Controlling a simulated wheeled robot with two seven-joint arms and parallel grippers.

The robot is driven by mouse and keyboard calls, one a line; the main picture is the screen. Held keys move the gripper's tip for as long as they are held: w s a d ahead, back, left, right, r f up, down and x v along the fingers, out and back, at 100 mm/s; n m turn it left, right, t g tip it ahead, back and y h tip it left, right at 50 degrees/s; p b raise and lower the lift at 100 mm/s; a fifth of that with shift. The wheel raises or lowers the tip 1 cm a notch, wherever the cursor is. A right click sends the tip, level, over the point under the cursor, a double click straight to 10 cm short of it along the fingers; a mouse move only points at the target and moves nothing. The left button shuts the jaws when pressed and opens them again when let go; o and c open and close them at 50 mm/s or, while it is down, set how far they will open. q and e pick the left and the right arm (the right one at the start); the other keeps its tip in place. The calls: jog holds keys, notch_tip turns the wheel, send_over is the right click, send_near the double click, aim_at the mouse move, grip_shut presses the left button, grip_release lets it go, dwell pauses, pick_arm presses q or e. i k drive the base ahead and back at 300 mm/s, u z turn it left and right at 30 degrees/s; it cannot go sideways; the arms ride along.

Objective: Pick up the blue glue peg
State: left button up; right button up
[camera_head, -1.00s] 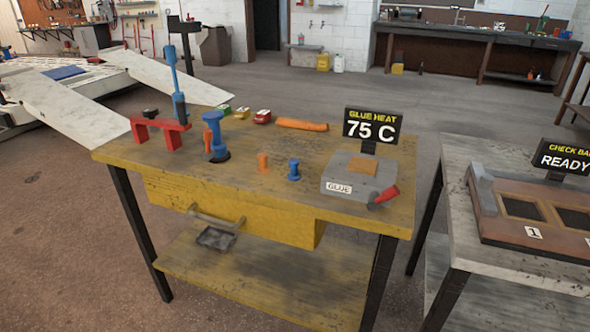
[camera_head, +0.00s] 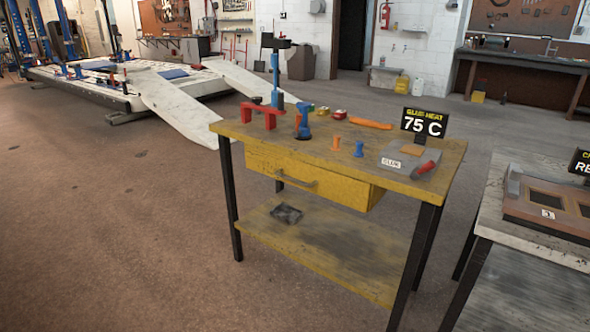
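The blue glue peg (camera_head: 359,148) stands upright on the yellow workbench (camera_head: 425,186), between an orange peg (camera_head: 336,143) and the grey glue heater (camera_head: 398,160). It is small, with a wider top. A larger blue tool (camera_head: 304,123) stands farther left on the same bench, beside a red stand (camera_head: 260,118). Neither of my grippers shows in the head view, so I cannot see their state.
The heater's sign (camera_head: 424,123) reads 75 C. An orange roll (camera_head: 371,124) lies at the bench's back. A grey table (camera_head: 487,204) with a slotted board stands at the right. Open floor (camera_head: 110,230) lies to the left. A drawer (camera_head: 310,185) is under the benchtop.

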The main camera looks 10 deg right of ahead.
aim_at(360, 144)
jog(key=z, duration=1)
jog(key=i, duration=1.05)
jog(key=u, duration=0.3)
